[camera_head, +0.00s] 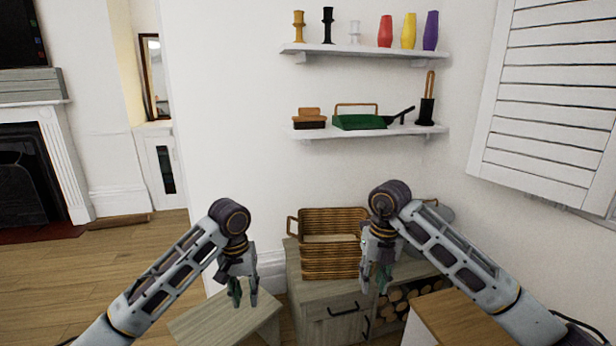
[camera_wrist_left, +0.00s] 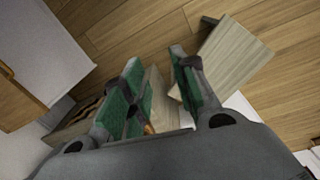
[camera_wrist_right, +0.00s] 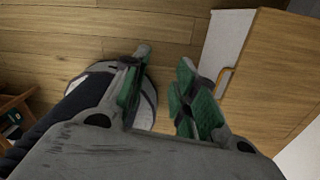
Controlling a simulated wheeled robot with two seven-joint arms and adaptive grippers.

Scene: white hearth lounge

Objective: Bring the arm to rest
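My left gripper (camera_head: 243,291) points down in the head view, above a small pale wooden table (camera_head: 232,318). In the left wrist view its green-padded fingers (camera_wrist_left: 160,85) stand apart with nothing between them. My right gripper (camera_head: 377,281) hangs down in front of the wooden cabinet (camera_head: 345,305) and a slatted wooden basket (camera_head: 330,262). In the right wrist view its fingers (camera_wrist_right: 162,80) are also apart and empty. Both arms are bent, with the forearms coming in from the lower corners.
The upper wall shelf (camera_head: 365,50) holds candlesticks and coloured vases. Firewood (camera_head: 395,300) sits beside the cabinet drawers. A wooden-topped unit (camera_head: 460,320) is at lower right. Open floor (camera_head: 90,270) lies left.

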